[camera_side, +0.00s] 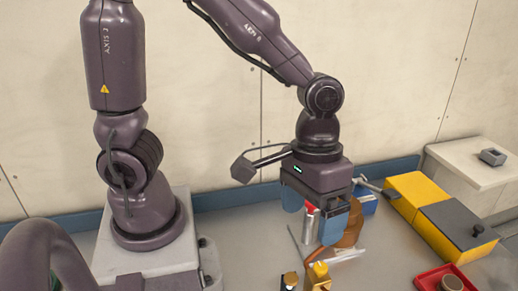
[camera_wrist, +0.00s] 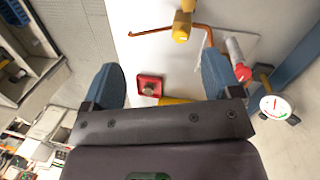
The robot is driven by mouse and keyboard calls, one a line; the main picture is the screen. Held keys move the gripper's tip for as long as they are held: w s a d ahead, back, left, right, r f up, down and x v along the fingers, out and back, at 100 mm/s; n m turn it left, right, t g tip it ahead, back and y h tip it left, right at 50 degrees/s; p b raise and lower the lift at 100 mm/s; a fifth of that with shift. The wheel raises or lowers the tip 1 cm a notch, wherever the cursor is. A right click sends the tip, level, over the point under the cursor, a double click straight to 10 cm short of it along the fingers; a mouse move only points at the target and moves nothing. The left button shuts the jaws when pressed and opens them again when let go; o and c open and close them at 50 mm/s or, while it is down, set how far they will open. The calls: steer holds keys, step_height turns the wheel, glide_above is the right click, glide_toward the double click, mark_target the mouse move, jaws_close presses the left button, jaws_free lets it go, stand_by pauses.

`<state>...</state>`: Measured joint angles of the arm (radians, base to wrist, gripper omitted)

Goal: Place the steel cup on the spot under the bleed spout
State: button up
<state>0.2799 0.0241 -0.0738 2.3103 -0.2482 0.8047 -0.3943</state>
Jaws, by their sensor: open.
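My gripper (camera_side: 318,212) points down over the bench in the side view. Its two blue fingers are apart, with nothing held between them; they also show in the wrist view (camera_wrist: 162,82). A bent copper tube (camera_wrist: 155,32) runs from a yellow fitting (camera_wrist: 182,24) above the fingers in the wrist view and looks like the bleed spout.
A yellow and grey box (camera_side: 443,218) stands at right, beyond the red tray (camera_side: 431,281).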

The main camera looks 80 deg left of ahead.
steer(key=s+a+r+m+t+y, duration=0.1)
steer(key=s+a+r+t, duration=0.1)
steer(key=a+r, duration=0.3)
steer(key=s+a+r+m+t, duration=0.1)
steer(key=s+a+r+t, duration=0.1)
steer(key=a+r, duration=0.4)
steer(key=shift+s+a+r+t+y, duration=0.25)
steer(key=shift+a+t+y, duration=0.2)
steer(key=shift+t, duration=0.45)
steer(key=shift+o, duration=0.4)
steer(key=shift+s+a+r, duration=0.15)
steer(key=shift+s+a, duration=0.1)
